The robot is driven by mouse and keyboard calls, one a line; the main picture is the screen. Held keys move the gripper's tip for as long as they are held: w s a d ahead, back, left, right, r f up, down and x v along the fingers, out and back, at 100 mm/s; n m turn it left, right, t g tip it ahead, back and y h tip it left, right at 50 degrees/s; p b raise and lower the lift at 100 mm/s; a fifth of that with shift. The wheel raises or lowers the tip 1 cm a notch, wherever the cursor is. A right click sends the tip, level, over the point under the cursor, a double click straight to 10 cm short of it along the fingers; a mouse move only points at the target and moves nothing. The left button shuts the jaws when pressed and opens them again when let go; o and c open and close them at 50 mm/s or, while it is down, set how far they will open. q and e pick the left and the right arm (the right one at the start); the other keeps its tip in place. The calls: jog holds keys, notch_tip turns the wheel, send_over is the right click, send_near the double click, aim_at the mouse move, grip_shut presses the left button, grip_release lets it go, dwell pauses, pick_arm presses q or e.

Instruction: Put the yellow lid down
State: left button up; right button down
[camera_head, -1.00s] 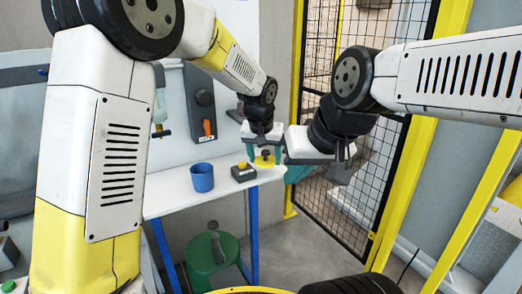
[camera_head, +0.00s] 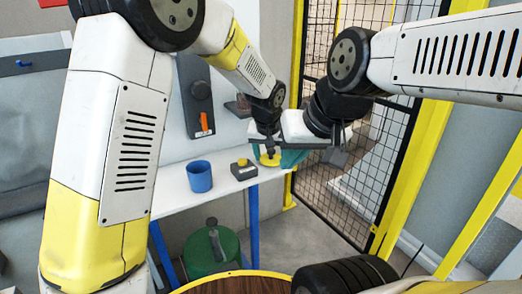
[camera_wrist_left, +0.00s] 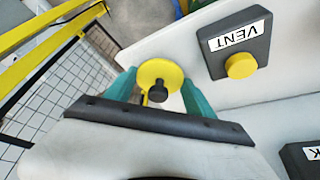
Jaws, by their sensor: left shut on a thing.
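The yellow lid (camera_head: 269,160) has a dark knob in its middle. It shows in the left wrist view (camera_wrist_left: 158,75) between the teal fingers of my left gripper (camera_wrist_left: 160,88), which is shut on it. In the head view my left gripper (camera_head: 268,153) holds the lid at the right end of the white table (camera_head: 165,192). Whether the lid touches the tabletop is unclear. My right gripper (camera_head: 292,159) is close beside it on the right; its teal fingers are partly hidden and their opening cannot be told.
A dark box labelled VENT (camera_wrist_left: 236,45) with a yellow button stands on the table close to the lid. A blue cup (camera_head: 199,177) stands further left. A black mesh fence (camera_head: 345,195) with yellow posts is at the right. A green drum (camera_head: 207,254) is below.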

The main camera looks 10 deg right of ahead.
pick_arm(q)
jog(key=shift+f, duration=0.15)
jog(key=o, duration=1.4)
jog(key=shift+c, duration=0.2)
jog(key=v, duration=1.2)
jog(key=s+a+r+n, duration=0.15)
jog(key=a+r, duration=0.25)
jog(key=a, duration=0.6)
jog(key=s+a+f+n+t, duration=0.1)
jog(key=s+a+n+t, duration=0.1)
jog(key=s+a, duration=1.6)
